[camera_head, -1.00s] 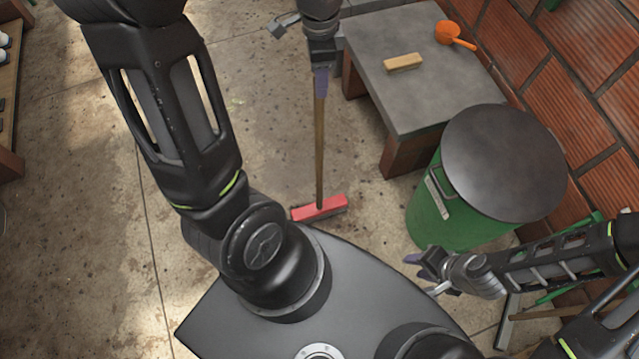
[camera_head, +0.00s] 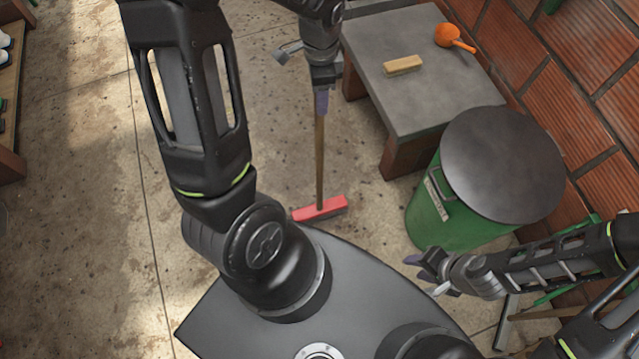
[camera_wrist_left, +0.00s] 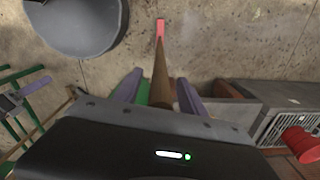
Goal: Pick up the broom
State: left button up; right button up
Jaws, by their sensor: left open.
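The broom has a brown wooden handle (camera_head: 319,165) and a red head (camera_head: 320,209) that rests on the floor in front of my base. The handle stands nearly upright, and its upper part is hidden by my left gripper (camera_head: 321,102) in the head view. In the left wrist view, the handle (camera_wrist_left: 160,75) runs between the two purple fingers of my left gripper (camera_wrist_left: 160,90), with gaps at both sides. The left gripper is open around the handle. My right gripper (camera_head: 432,272) is low at the right, beside the green bin, apart from the broom; its fingers appear spread.
A green bin (camera_head: 432,215) with a grey lid (camera_head: 503,165) stands right of the broom. Behind it is a grey-topped bench (camera_head: 415,95) with a yellow block (camera_head: 403,65) and an orange scoop (camera_head: 449,36). A brick wall closes the right side.

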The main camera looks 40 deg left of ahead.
pick_arm(q)
jog(key=shift+c, duration=0.3)
grip_shut()
dwell(0.5)
dwell(0.8)
